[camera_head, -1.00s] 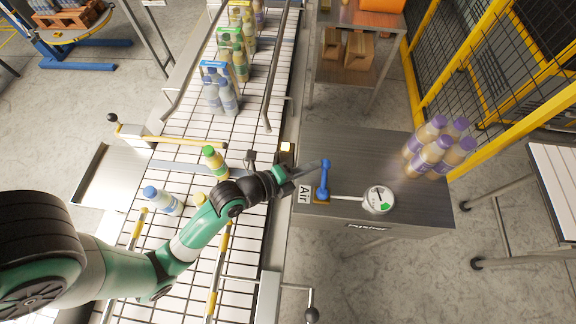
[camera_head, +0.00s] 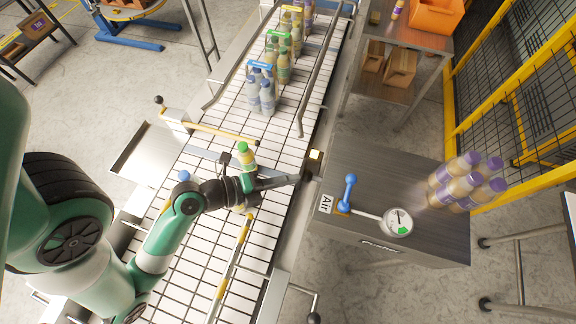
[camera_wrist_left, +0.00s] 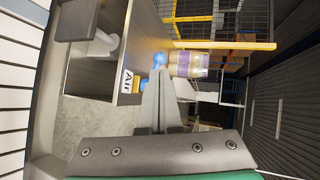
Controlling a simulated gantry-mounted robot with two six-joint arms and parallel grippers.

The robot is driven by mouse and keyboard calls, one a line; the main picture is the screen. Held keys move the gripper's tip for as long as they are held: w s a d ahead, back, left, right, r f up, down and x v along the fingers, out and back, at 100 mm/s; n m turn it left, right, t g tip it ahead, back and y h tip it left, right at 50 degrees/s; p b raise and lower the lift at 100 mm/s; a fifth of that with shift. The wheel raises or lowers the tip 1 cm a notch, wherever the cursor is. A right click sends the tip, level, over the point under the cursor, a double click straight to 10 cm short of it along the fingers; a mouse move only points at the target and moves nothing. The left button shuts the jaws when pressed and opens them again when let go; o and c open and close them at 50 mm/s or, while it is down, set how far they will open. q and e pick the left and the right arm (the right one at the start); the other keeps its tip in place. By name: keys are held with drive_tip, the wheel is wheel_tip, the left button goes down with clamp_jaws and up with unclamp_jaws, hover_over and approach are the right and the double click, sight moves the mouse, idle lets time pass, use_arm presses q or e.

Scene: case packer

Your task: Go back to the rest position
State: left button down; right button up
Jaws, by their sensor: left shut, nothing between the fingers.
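My left gripper (camera_head: 301,178) is shut with nothing between its fingers. In the head view it is above the right edge of the conveyor, left of the blue air valve handle (camera_head: 348,192) and apart from it. In the left wrist view the closed fingers (camera_wrist_left: 161,75) point toward the blue handle (camera_wrist_left: 160,59) and the Air label (camera_wrist_left: 127,81). The round pressure gauge (camera_head: 397,222) sits at the end of the pipe from the valve. My right gripper is not in view.
The conveyor (camera_head: 190,262) runs under my left arm. A green-capped bottle (camera_head: 246,157) stands on it close to my wrist. Packs of bottles (camera_head: 262,92) are farther up between rails. A purple-capped bottle group (camera_head: 462,185) is on the dark cabinet (camera_head: 345,150).

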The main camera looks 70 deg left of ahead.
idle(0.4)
use_arm(q)
drive_tip(key=w+d+r+m+t+h, duration=0.3)
drive_tip(key=w+r, duration=0.4)
drive_tip(key=r, duration=0.5)
drive_tip(key=w+d+r+m+t+h, duration=0.2)
drive_tip(key=w+d+r+m+t, duration=0.15)
drive_tip(key=w+r, duration=0.55)
drive_tip(key=s+d+r+n+t+h, duration=0.1)
drive_tip(key=s+d+r+n+t, duration=0.15)
drive_tip(key=r, duration=0.95)
drive_tip(key=s+d+r+n+t+h, duration=0.1)
drive_tip(key=d+r+n, duration=0.15)
drive_tip(key=r, duration=0.95)
drive_tip(key=s+a+r+n+t+y, duration=0.2)
drive_tip(key=r+n+y, duration=0.3)
drive_tip(key=n, duration=1.4)
drive_tip(key=shift+a+r+t+y, duration=0.3)
drive_tip(key=shift+a+r+t, duration=0.3)
drive_tip(key=shift+a+r, duration=0.25)
